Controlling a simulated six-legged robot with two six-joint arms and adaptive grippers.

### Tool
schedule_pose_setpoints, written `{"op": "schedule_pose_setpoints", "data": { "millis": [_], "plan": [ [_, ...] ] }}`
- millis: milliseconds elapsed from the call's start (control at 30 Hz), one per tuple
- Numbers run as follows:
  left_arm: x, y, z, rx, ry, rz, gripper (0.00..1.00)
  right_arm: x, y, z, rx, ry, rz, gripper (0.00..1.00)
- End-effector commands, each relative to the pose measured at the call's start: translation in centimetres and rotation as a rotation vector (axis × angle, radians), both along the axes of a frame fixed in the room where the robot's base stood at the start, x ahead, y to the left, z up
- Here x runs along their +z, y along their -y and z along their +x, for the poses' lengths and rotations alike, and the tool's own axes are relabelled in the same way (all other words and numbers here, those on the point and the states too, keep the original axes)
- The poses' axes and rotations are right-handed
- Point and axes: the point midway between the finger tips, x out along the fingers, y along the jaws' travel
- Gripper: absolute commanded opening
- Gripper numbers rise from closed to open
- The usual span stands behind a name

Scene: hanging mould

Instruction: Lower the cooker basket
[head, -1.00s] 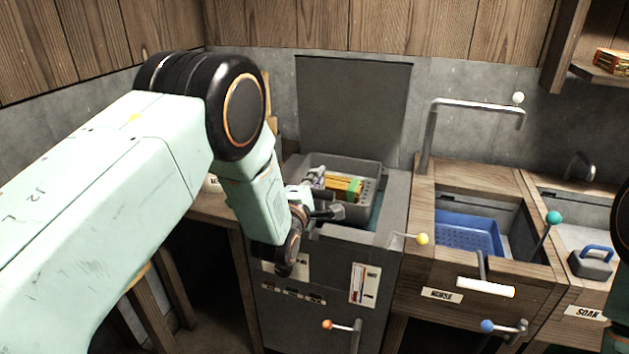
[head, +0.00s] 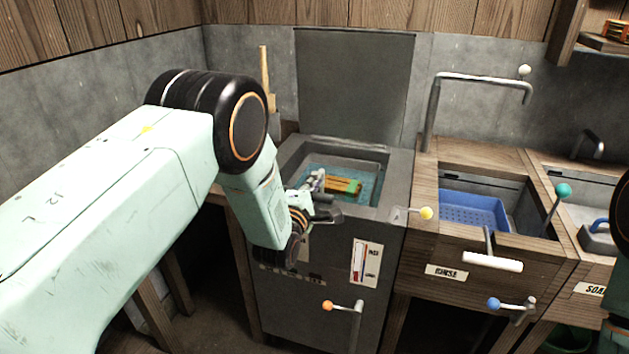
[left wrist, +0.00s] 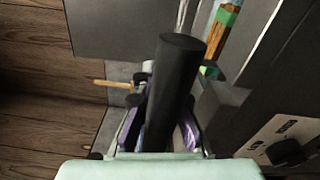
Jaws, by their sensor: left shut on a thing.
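The cooker (head: 385,275) is a grey cabinet with its flat lid standing up behind it. Its square well holds teal liquid (head: 370,187). A yellow, orange and green bundle (head: 342,186) lies low in the well. The basket's grey walls no longer stand above the rim, and the basket is hard to tell from the liquid. My left gripper (head: 314,207) is at the well's front left. In the left wrist view it (left wrist: 160,132) is shut on a thick black handle (left wrist: 178,80). Where the handle joins the basket is hidden. My right gripper is not in view.
A rinse sink with a blue perforated tray (head: 472,212) and a soak sink (head: 590,215) stand to the right. Levers with yellow (head: 426,213), orange (head: 327,306) and blue (head: 493,303) knobs stick out near the cooker. A tap (head: 480,80) rises behind the rinse sink.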

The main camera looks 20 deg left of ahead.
Motion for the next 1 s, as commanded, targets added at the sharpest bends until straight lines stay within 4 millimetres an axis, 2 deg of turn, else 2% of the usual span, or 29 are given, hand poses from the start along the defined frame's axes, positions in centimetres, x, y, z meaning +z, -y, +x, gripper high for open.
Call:
{"op": "schedule_pose_setpoints", "data": {
  "millis": [267, 300, 567, 867, 1000],
  "plan": [
    [0.1, -0.1, 0.0, 0.004, 0.002, -0.001, 0.00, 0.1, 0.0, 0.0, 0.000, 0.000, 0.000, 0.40],
    [0.1, -0.1, 0.1, 0.004, 0.003, -0.001, 0.11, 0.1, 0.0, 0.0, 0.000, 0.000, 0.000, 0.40],
    [0.1, -0.1, 0.0, 0.001, 0.002, 0.000, 0.33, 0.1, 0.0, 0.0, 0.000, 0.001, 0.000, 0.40],
    [0.1, 0.0, -0.1, -0.001, 0.001, 0.000, 0.33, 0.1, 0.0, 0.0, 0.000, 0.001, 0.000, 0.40],
    [0.0, 0.0, -1.0, -0.001, -0.001, 0.001, 0.33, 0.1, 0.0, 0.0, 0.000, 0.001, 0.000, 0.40]
  ]
}}
